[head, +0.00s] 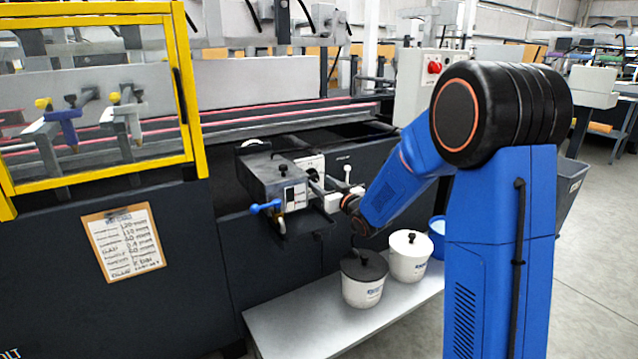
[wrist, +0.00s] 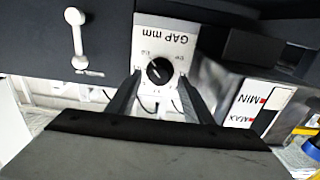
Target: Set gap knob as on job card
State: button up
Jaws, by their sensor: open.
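The gap knob (wrist: 159,71) is a round black dial with a light pointer mark on a white plate lettered "GAP mm" (wrist: 166,40). The wrist view shows it upside down. My gripper (wrist: 157,82) is open, with one dark finger on each side of the knob. Whether the fingers touch it I cannot tell.
A white lever (wrist: 76,38) stands beside the gap plate. A MIN/MAX level window (wrist: 258,107) and a blue-handled valve (head: 266,207) are close by. A black-lidded pot (head: 362,290) and a white-lidded pot (head: 409,262) stand below on a grey shelf (head: 300,325).

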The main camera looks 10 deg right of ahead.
jog(key=shift+x, duration=1)
jog(key=c, duration=1)
